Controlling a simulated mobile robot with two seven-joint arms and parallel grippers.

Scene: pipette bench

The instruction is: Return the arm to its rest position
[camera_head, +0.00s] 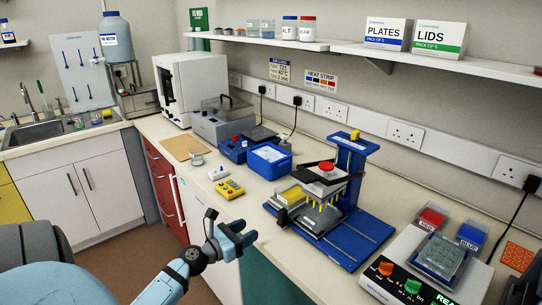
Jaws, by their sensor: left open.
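My left arm comes in from the bottom left, with a light blue link and dark joints. My left gripper (244,234) is open, with nothing visible between its fingers. It hangs in front of the bench's front edge, below the yellow device (230,189) and to the left of the blue pipetting stand (362,238). I see no contact between the gripper and the bench. My right gripper does not show.
The bench (300,262) holds a blue box (269,161), the pipetting stand and, at the right, a reader (408,287) with a clear plate on it. Red (431,217) and blue (470,236) tubs stand behind. A shelf (330,46) runs above. Floor at the left is clear.

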